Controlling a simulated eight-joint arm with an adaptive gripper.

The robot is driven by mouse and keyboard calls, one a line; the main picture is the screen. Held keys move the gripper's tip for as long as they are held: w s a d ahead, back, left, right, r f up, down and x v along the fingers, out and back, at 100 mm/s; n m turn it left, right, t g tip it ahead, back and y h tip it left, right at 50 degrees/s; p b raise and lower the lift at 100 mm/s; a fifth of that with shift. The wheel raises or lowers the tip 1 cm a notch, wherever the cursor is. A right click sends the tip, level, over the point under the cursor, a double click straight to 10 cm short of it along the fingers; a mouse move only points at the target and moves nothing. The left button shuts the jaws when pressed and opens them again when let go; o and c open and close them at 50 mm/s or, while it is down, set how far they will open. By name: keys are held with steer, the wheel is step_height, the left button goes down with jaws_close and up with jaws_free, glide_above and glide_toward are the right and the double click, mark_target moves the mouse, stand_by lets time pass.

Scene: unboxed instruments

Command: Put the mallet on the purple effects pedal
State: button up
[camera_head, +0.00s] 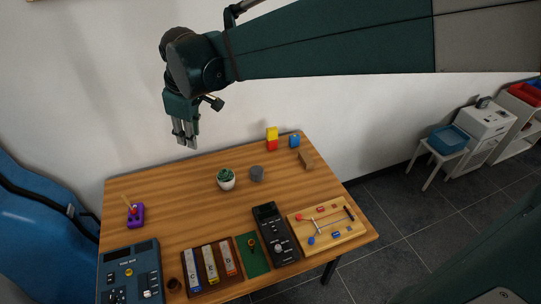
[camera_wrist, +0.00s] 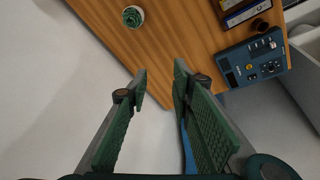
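The purple effects pedal (camera_head: 139,217) sits at the left edge of the wooden table in the head view. A thin pale stick with a reddish head, which looks like the mallet (camera_head: 127,201), rests on the pedal with its stick slanting up to the left. It is too small to tell exactly how it lies. My gripper (camera_head: 185,143) hangs fingers down in the air, above and to the right of the pedal in the picture. In the wrist view my gripper (camera_wrist: 160,82) has its fingers apart with nothing between them. The pedal and mallet cannot be made out there.
A teal drum machine (camera_head: 117,273), chime bars (camera_head: 209,265), a green mat (camera_head: 254,261), a black device (camera_head: 272,224) and a wooden board (camera_head: 340,233) line the table's front. A potted plant (camera_head: 226,180) and grey cup (camera_head: 257,173) stand mid-table. The table's back left is bare.

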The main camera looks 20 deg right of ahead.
steer(key=s+d+f+m+t, duration=0.1)
steer(key=s+d+m, duration=0.4)
steer(key=s+d, duration=0.5)
steer(key=s+d+f+m+t+h, duration=0.1)
steer(key=s+d+m, duration=0.4)
steer(key=s+d, duration=0.5)
steer(key=s+f+t, duration=0.1)
steer(key=s+t, duration=0.1)
steer(key=s, duration=0.1)
steer(key=shift+s+d+m, duration=0.15)
steer(key=shift+s+m, duration=0.15)
steer(key=shift+m, duration=0.1)
